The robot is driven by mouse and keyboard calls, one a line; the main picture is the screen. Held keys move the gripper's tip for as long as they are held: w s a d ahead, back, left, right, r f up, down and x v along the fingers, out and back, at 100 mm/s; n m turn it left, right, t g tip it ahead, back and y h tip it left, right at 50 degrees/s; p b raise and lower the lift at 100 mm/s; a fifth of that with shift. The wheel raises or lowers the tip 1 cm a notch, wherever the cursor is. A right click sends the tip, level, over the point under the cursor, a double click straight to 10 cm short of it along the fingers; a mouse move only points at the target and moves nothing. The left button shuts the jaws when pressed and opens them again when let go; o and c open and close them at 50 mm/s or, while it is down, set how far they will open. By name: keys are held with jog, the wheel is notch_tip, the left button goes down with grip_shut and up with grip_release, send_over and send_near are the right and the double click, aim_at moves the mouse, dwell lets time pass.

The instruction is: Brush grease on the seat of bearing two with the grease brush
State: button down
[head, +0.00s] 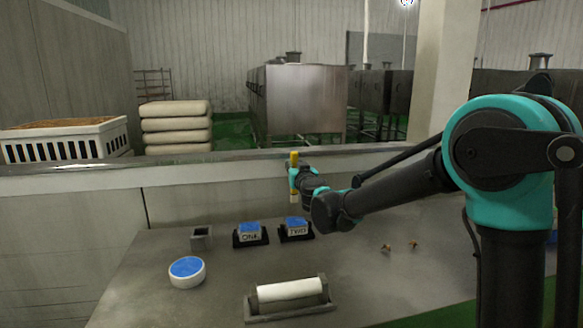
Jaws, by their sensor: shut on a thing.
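My gripper (296,180) is shut on the grease brush, whose yellow handle (294,158) sticks up above it. The brush looks upright, with its pale lower end (295,197) pointing down. In the picture this end shows just above bearing two (295,231), a dark block marked TWO with a blue top. I cannot tell the exact gap between them. Bearing one (250,236), marked ONE and also blue on top, stands just left of it. A round white pot (187,279) with a blue surface, possibly the grease, stands at the front left.
A small grey square holder (201,238) stands left of bearing one. A white roller (289,289) lies in a dark cradle at the front. Two small brass-coloured pieces (386,248) lie at right. A low wall (230,184) runs behind the grey table (150,245).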

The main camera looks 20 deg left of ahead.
aim_at(294, 193)
jog(key=shift+f, duration=3.75)
jog(key=shift+w+d, duration=0.1)
jog(key=shift+w+d, duration=0.35)
jog(key=shift+d, duration=0.2)
jog(key=shift+w+d, duration=0.3)
jog(key=shift+d, duration=0.25)
jog(key=shift+s+a, duration=0.8)
jog(key=shift+a, duration=0.35)
